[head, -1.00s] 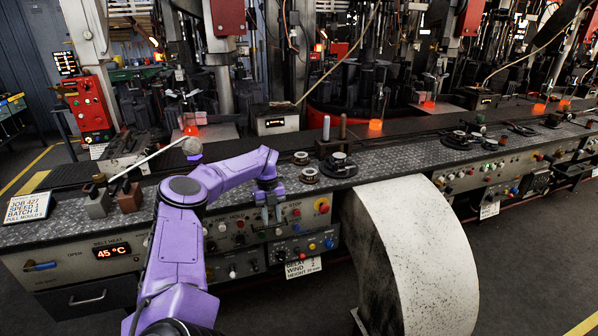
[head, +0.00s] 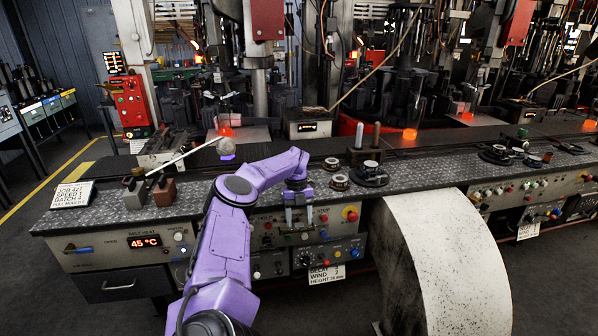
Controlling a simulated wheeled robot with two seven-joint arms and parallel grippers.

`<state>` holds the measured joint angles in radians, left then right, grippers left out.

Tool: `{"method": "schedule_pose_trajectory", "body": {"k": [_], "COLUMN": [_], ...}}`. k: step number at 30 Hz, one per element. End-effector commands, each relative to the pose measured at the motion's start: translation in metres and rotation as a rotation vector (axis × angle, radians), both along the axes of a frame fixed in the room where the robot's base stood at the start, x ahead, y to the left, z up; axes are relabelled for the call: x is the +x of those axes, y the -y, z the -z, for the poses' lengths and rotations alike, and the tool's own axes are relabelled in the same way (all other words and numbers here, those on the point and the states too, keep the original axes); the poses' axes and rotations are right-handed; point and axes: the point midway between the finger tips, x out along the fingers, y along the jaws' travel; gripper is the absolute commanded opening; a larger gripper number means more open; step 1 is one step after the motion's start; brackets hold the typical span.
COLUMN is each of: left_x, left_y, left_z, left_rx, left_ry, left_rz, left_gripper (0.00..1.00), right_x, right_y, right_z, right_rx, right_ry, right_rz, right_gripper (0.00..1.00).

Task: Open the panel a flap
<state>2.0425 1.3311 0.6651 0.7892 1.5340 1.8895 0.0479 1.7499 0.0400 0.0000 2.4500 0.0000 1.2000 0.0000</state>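The front of the machine bench holds several control panels. The left panel (head: 110,262) bears the word OPEN, a blue handle (head: 77,250) and a lit 45 °C display (head: 145,242). The panel right of it (head: 331,228) carries knobs, coloured buttons and a red knob on yellow (head: 351,213). I cannot tell which part is the panel a flap. My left gripper (head: 299,219) points down in front of this knob panel, its two fingers apart with nothing seen between them. Whether it touches the panel is unclear. My purple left forearm hides part of the panels. My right gripper is out of view.
A large pale curved chute (head: 445,255) stands right of the knob panel, close to my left gripper. A drawer (head: 118,286) sits below the left panel. Dark floor is clear at left.

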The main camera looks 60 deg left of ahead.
Motion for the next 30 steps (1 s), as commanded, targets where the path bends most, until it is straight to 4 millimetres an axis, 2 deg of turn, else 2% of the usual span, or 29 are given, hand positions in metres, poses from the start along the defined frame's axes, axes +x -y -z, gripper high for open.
{"method": "schedule_pose_trajectory", "body": {"k": [5, 8, 16, 18, 24, 30], "left_x": [0.000, 0.001, 0.007, 0.005, 0.007, 0.008], "left_y": [-0.001, -0.004, -0.022, -0.025, -0.028, -0.028], "left_z": [-0.002, -0.013, -0.079, -0.089, -0.100, -0.101], "left_rx": [-0.001, 0.001, 0.006, 0.002, 0.000, -0.001], "left_ry": [0.000, 0.001, -0.001, -0.012, -0.004, 0.001], "left_rz": [-0.001, -0.002, -0.005, -0.008, -0.003, 0.001], "left_gripper": [0.60, 0.60, 0.60, 0.60, 0.60, 0.60], "right_x": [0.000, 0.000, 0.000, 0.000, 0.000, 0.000], "right_y": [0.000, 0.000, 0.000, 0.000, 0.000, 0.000], "right_z": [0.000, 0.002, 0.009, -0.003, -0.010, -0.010], "right_rx": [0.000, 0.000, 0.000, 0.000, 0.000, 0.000], "right_ry": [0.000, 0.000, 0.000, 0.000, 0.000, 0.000], "right_rz": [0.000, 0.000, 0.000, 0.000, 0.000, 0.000], "right_gripper": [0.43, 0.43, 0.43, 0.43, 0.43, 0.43]}}
